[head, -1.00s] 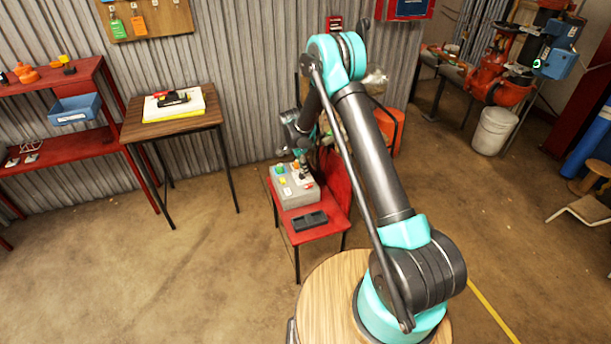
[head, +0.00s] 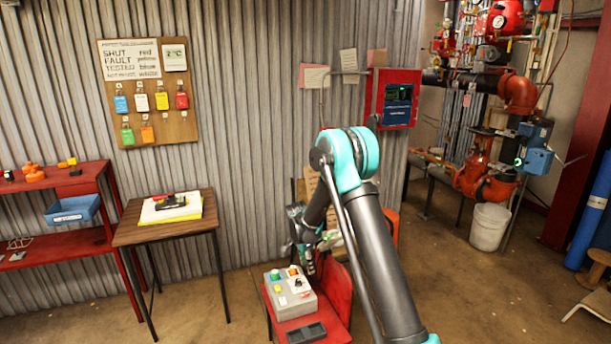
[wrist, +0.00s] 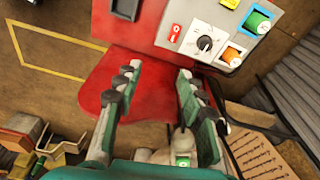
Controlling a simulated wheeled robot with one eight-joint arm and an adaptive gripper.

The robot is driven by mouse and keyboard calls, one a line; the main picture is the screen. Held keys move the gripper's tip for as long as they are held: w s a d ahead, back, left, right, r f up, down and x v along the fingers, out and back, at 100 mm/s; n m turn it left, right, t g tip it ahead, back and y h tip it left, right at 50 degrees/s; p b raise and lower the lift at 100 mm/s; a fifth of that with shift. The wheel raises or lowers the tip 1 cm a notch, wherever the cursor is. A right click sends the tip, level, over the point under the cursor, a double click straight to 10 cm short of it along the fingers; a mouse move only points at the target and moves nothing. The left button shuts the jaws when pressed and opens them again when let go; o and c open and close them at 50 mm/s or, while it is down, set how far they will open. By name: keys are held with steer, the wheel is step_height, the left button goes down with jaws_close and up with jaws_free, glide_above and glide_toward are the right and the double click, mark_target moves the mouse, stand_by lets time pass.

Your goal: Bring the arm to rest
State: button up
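My arm rises from the lower right of the head view and bends over at its teal elbow. My gripper (head: 309,262) hangs down beside a grey control box (head: 289,294), partly hidden behind my forearm. In the wrist view my gripper (wrist: 158,76) has its two fingers well apart, with nothing between them. Red surface shows below and beyond the fingers. The control box (wrist: 192,45) is at the top right there, with a dial, a red switch, and green and orange knobs.
The box stands on a small red table (head: 342,294) with a dark tray (head: 307,334). Left are a wooden table (head: 166,231) and red shelves (head: 60,243). A tag board (head: 150,92) hangs on the wall. Red pipework (head: 480,165) and a white bucket (head: 490,226) stand right.

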steer(key=s+d+r+n+t+y, duration=0.15)
steer(key=s+d+r+n, duration=0.45)
steer(key=s+d+r, duration=0.85)
steer(key=s+d+n+t, duration=0.1)
steer(key=s+d+n, duration=0.1)
steer(key=s, duration=0.8)
steer(key=s+d+n, duration=0.2)
steer(key=s+n, duration=0.2)
steer(key=s, duration=0.7)
steer(key=shift+s+d+f+t, duration=0.15)
steer(key=shift+s+t, duration=0.1)
steer(key=shift+t, duration=0.1)
